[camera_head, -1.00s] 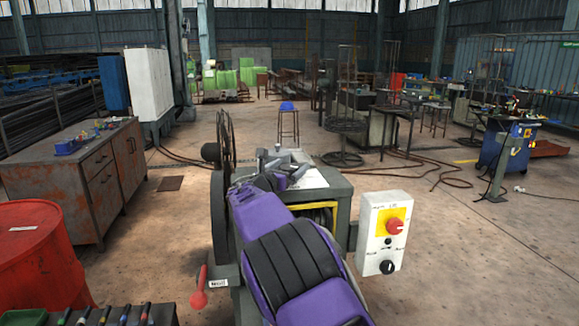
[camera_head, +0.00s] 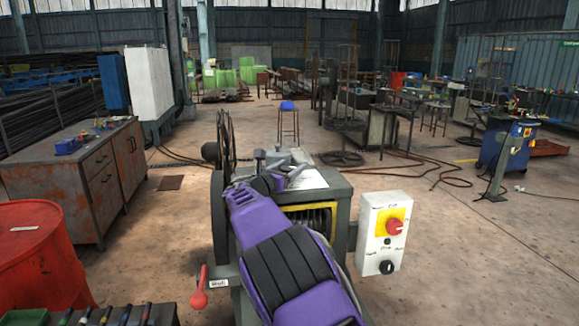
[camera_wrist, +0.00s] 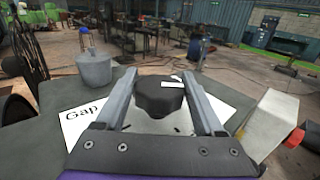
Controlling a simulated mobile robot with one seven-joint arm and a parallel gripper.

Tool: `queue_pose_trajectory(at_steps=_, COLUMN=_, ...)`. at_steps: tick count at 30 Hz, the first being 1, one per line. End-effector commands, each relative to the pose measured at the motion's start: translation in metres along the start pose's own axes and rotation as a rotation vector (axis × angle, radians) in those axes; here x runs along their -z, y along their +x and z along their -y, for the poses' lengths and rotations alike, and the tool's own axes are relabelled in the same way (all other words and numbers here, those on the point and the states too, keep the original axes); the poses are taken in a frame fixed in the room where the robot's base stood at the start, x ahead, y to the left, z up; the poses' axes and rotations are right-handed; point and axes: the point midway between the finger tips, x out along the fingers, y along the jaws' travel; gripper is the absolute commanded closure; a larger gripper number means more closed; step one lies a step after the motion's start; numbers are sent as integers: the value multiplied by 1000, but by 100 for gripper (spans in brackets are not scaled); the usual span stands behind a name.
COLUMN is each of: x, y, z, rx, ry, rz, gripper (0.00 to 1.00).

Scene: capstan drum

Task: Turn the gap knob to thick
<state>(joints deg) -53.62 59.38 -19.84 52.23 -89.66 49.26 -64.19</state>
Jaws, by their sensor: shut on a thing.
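The gap knob (camera_wrist: 160,97) is a black, lobed knob on a white card (camera_wrist: 87,118) printed "Gap", in the wrist view. A white mark shows at its upper right. My gripper (camera_wrist: 158,82) has one finger on each side of the knob and is shut on it. The thick and thin marks of its scale cannot be read; my gripper and the knob hide part of the card. In the head view, my arm reaches over the machine top (camera_head: 318,180), and its wrist hides the knob.
A white control box (camera_head: 383,232) with a red knob and a black knob stands right of the machine. A spoked wheel (camera_head: 226,140) is at its left. A grey cylindrical part (camera_wrist: 95,70) rises left of the gap knob. A red drum (camera_head: 40,262) stands at lower left.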

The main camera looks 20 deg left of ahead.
Motion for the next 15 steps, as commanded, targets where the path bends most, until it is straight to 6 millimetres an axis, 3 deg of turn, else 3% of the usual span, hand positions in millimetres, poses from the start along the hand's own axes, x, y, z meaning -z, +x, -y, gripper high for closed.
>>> queue_pose_trajectory(at_steps=15, x=-5, y=1, z=-1, rx=184, ry=2, rz=9, gripper=85)
